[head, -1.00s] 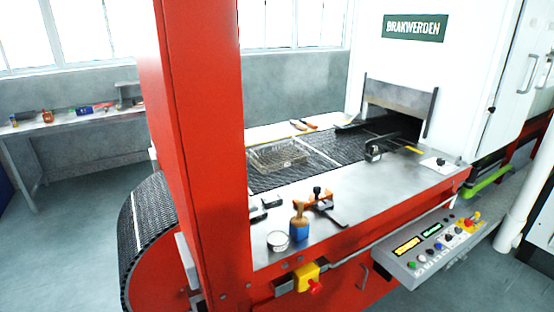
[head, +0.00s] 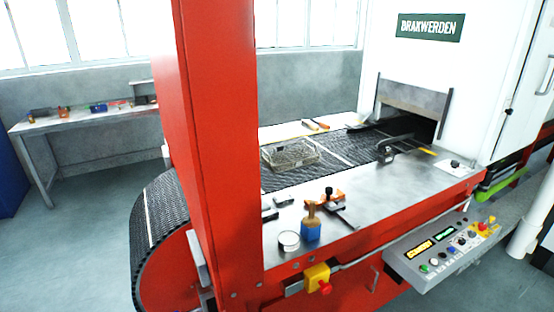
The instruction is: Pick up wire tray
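The wire tray (head: 291,155) is a shallow mesh basket lying on the dark mesh belt (head: 290,179), just right of the red post. Its left end is close to the post's edge in the picture. Neither of my grippers shows in the head view, so nothing of mine is seen touching the tray.
A red post (head: 217,150) stands in front of the belt. On the steel front ledge are a white round tin (head: 289,240), a blue-based brush (head: 311,227) and a black-and-orange clamp (head: 330,199). A control panel (head: 447,241) juts out at lower right. Floor is clear at left.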

